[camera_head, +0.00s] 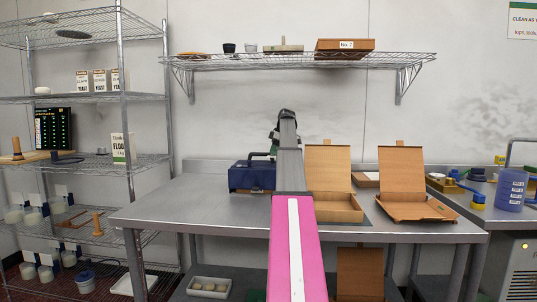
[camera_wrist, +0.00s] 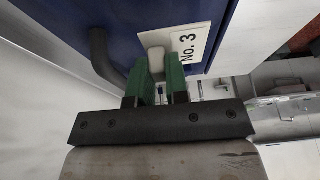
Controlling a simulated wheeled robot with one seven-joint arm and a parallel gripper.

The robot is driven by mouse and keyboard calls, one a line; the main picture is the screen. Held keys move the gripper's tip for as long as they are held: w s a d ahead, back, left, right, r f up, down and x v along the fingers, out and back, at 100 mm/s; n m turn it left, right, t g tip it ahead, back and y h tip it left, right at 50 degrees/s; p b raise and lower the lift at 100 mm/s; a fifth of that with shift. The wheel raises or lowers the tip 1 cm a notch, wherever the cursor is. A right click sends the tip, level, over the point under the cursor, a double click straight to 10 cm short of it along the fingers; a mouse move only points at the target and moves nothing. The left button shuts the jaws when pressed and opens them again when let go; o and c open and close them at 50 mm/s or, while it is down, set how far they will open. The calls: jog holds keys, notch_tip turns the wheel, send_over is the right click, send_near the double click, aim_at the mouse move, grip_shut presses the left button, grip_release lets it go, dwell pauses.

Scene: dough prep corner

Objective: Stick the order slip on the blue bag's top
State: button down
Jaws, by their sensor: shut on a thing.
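The blue bag (camera_head: 250,176) stands on the steel table, left of my arm, which hides its right side. Its dark blue side (camera_wrist: 65,18) fills the upper part of the wrist view, with a dark curved handle (camera_wrist: 102,55). The order slip (camera_wrist: 188,46), a white card reading "No. 3", lies against or just in front of the blue surface; contact cannot be told. My gripper (camera_wrist: 158,74) has green fingers shut on a pale block at the slip's edge. In the head view my gripper is mostly hidden behind my arm.
Two open cardboard boxes (camera_head: 337,203) (camera_head: 408,210) stand on the table (camera_head: 185,213) right of my arm. A wall shelf (camera_head: 300,58) hangs above, bearing a "No. 7" box (camera_head: 345,47). A wire rack (camera_head: 124,120) stands at left. The table's left end is clear.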

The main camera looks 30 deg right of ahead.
aim_at(274, 166)
jog(key=shift+f, duration=0.2)
jog(key=shift+f, duration=1.2)
jog(key=shift+f, duration=1.15)
jog(key=c, duration=1)
grip_release()
jog(key=shift+c, duration=0.2)
jog(key=shift+r, duration=0.1)
jog(key=shift+v, duration=3.85)
jog(key=shift+r, duration=0.1)
jog(key=shift+s, duration=0.15)
